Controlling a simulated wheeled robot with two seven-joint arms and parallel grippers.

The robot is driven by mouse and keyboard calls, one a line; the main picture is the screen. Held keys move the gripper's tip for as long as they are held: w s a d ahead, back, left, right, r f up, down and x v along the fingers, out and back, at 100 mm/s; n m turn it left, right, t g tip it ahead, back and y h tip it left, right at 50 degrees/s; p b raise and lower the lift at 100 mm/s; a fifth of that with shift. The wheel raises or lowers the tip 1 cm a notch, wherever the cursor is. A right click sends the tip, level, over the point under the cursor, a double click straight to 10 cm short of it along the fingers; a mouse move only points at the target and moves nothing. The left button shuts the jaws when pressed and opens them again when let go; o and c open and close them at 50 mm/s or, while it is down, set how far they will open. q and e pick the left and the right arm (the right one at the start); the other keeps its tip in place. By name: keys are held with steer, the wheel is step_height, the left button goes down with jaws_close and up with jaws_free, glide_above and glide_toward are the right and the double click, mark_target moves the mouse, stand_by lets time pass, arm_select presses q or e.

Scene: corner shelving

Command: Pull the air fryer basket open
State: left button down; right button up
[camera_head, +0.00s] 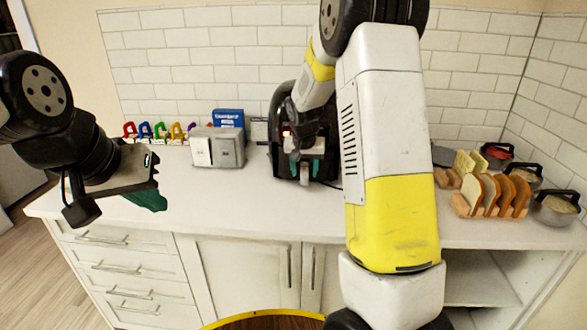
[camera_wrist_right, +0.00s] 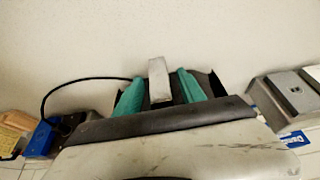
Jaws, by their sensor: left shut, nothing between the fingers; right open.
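The black air fryer (camera_head: 277,122) stands at the back of the white counter, partly hidden behind my right arm. Its pale grey basket handle (camera_wrist_right: 158,82) shows in the right wrist view. My right gripper (camera_head: 300,170) is in front of the fryer. In the wrist view its teal fingers (camera_wrist_right: 160,92) are apart, one on each side of the handle. I cannot tell whether they touch it. The basket's front is mostly hidden by the gripper. My left gripper (camera_head: 148,198) is shut and empty over the counter's left part, away from the fryer.
A grey toaster-like box (camera_head: 218,148) and a blue box (camera_head: 228,118) stand left of the fryer, beside a row of coloured items (camera_head: 160,131). Bread slices in a rack (camera_head: 490,196) and lidded pots (camera_head: 556,208) stand on the right. The counter's front middle is clear.

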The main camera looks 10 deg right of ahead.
steer(key=shift+w+f, duration=0.25)
steer(key=shift+f, duration=0.3)
steer(key=shift+c, duration=0.2)
jaws_close()
stand_by(0.9)
